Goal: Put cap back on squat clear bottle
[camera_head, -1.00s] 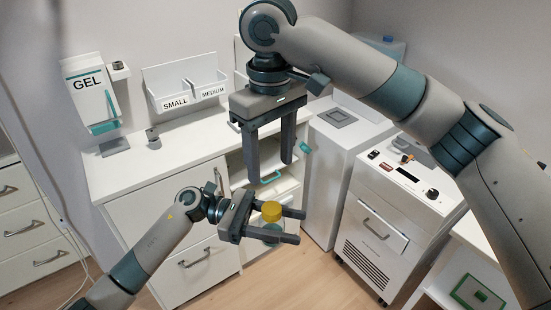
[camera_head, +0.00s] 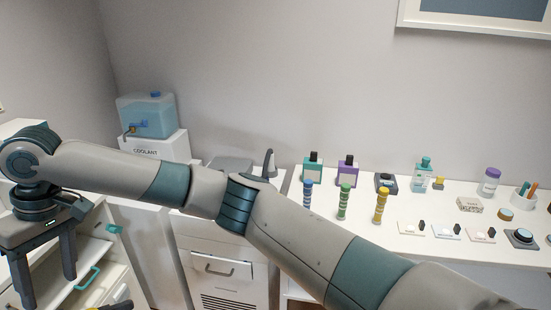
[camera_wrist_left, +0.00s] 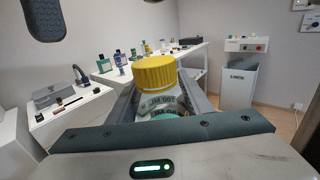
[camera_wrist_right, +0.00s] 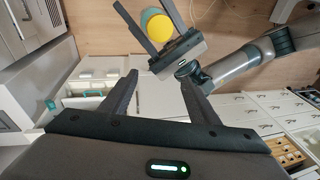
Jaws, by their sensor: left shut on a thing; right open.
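My left gripper (camera_wrist_right: 140,6) is shut on a bottle with a ribbed yellow cap (camera_wrist_left: 155,73). The cap sits on top of the bottle, whose labelled shoulder (camera_wrist_left: 158,104) shows in the left wrist view; its lower body is mostly hidden. I cannot tell whether the cap is screwed down. The yellow cap also shows in the right wrist view (camera_wrist_right: 159,28). In the head view only a finger and a yellow sliver show at the bottom edge. My right gripper (camera_head: 48,290) is open and empty, above and apart from the held bottle.
A coolant tank (camera_head: 147,116) stands behind my right arm. An open drawer (camera_head: 85,285) lies near my right gripper.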

